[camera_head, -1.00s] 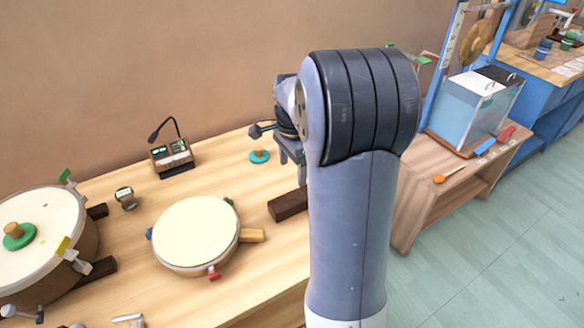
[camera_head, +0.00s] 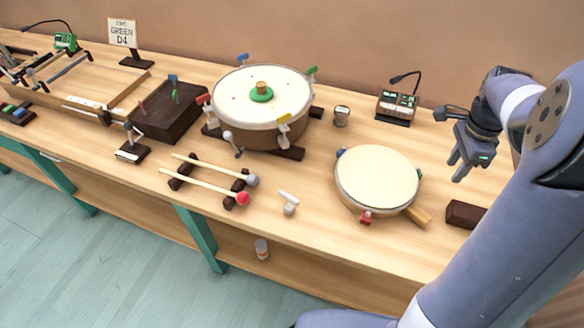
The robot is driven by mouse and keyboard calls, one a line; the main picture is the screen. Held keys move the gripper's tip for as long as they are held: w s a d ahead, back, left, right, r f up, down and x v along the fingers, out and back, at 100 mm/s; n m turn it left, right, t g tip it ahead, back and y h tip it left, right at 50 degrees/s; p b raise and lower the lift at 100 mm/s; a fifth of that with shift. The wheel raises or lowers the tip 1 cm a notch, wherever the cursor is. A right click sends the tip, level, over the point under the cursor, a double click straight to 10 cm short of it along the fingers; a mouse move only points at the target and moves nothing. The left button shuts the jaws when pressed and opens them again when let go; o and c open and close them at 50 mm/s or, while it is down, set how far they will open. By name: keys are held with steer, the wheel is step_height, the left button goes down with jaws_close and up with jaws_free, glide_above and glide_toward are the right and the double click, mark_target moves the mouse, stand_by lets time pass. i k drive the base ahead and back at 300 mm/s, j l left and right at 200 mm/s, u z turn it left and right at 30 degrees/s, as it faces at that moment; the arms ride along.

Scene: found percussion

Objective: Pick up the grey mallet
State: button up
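The grey mallet (camera_head: 213,170) has a pale wooden stick and a grey ball head (camera_head: 252,180) at its right end. It lies across two dark notched rests on the wooden table, left of the middle of the view. A mallet with a red head (camera_head: 243,198) lies beside it on the same rests, on the near side. My gripper (camera_head: 457,169) is in the air at the right, far from the mallets. Its two fingers look apart, with nothing between them.
A large drum (camera_head: 258,135) stands behind the mallets. A small white-grey tool (camera_head: 288,202) lies to their right. A flat round drum (camera_head: 376,180) lies between them and my gripper. A dark block (camera_head: 465,214) sits below my gripper. The table's front edge is close to the mallets.

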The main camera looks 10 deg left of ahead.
mark_target(253, 181)
steer(key=u, duration=1.45)
